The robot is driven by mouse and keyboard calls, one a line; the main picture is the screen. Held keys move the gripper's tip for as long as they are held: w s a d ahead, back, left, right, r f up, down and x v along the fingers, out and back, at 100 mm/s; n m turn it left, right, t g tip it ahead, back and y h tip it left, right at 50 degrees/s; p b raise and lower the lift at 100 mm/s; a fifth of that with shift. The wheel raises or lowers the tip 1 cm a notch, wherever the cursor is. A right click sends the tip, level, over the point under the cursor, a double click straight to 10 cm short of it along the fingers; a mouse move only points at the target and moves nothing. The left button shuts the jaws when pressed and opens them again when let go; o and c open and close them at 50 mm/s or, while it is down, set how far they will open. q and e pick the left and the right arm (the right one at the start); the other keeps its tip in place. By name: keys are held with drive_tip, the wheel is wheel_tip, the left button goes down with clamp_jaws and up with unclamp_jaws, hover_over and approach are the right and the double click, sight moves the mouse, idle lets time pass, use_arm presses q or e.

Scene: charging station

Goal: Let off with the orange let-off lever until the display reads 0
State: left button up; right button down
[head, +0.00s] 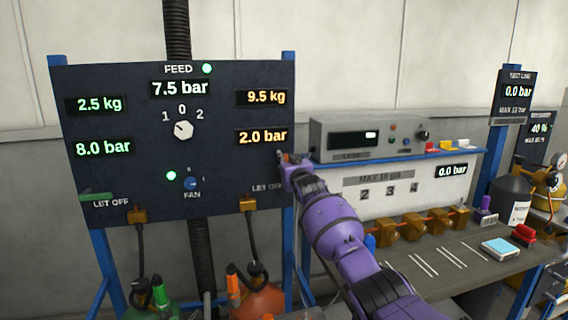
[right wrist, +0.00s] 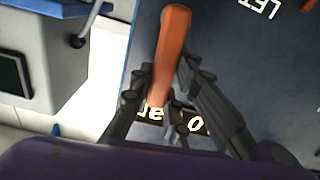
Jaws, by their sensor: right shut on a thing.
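The dark panel (head: 120,170) carries an orange display reading 2.0 bar (head: 262,137), with 9.5 kg (head: 262,97) above it. My right gripper (head: 290,158) is at the panel's right edge, just below the 2.0 bar display. In the right wrist view, the orange let-off lever (right wrist: 172,48) sits between the fingers of my right gripper (right wrist: 168,88), which is shut on it. In the head view my gripper hides this lever. A green lever (head: 96,197) is at the panel's lower left, with green displays 2.5 kg and 8.0 bar above. My left gripper is not in view.
A selector knob (head: 183,129) and a FAN knob (head: 190,183) are mid-panel. A workbench (head: 440,262) with a grey instrument box (head: 350,137) stands at the right, close to my right arm. Cylinders with green and orange tops stand below the panel.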

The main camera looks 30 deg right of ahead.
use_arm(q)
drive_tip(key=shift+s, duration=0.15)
use_arm(e)
drive_tip(key=shift+d+f+m, duration=0.15)
drive_tip(key=shift+d+m, duration=0.15)
drive_tip(key=shift+m, duration=0.3)
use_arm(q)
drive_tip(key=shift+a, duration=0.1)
use_arm(e)
drive_tip(key=c, duration=1.7)
unclamp_jaws()
drive_tip(key=shift+s, duration=0.1)
drive_tip(key=shift+c, duration=0.2)
drive_tip(key=shift+o, duration=0.5)
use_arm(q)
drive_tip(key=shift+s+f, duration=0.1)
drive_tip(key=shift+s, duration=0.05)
use_arm(e)
drive_tip(key=shift+s, duration=0.1)
drive_tip(key=v, duration=1.1)
drive_tip(key=shift+s+a, duration=0.2)
drive_tip(key=shift+s, duration=0.2)
